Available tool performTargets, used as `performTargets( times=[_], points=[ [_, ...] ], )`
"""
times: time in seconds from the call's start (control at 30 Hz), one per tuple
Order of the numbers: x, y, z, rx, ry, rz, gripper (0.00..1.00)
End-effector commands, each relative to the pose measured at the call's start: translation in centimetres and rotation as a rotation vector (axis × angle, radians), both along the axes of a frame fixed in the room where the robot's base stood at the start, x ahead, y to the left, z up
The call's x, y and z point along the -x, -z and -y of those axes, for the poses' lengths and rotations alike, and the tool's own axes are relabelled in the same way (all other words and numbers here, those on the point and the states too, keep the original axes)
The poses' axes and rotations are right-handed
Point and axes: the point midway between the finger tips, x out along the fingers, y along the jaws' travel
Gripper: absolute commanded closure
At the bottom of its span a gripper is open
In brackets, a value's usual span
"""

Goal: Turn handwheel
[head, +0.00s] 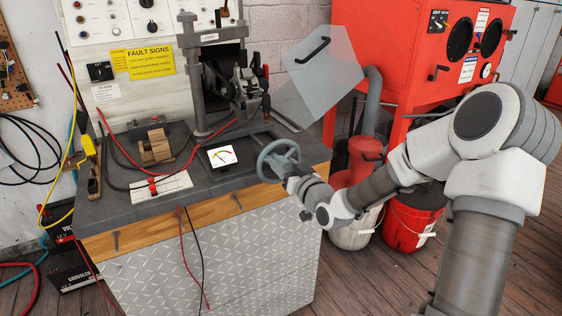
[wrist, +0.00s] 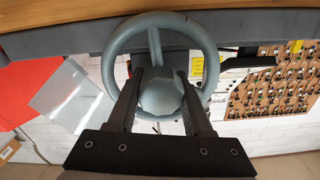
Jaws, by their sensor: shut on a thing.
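The handwheel (head: 276,161) is a grey round wheel with spokes at the right front of the workbench. In the wrist view its rim (wrist: 205,45) fills the upper middle, and its faceted hub (wrist: 161,92) sits in the centre. My gripper (head: 292,172) reaches the handwheel from the right. In the wrist view the two dark fingers of my gripper (wrist: 160,86) lie on either side of the hub and are shut on it. The fingertips are partly hidden against the hub and spokes.
The workbench (head: 125,207) carries a meter (head: 222,156), a wooden block (head: 155,146), and red and black cables. A clear shield (head: 322,75) stands behind the handwheel. A red cabinet (head: 400,60) and red bucket (head: 412,222) stand to the right, near my arm.

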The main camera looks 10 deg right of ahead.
Motion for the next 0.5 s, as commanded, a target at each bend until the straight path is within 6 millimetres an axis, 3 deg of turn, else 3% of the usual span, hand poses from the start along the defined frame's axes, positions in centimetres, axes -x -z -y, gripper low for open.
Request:
performTargets(
  times=[0.5],
  points=[
    [-0.09, -0.16, 0.16, -0.335, 0.001, -0.109, 1.0]
  ],
)
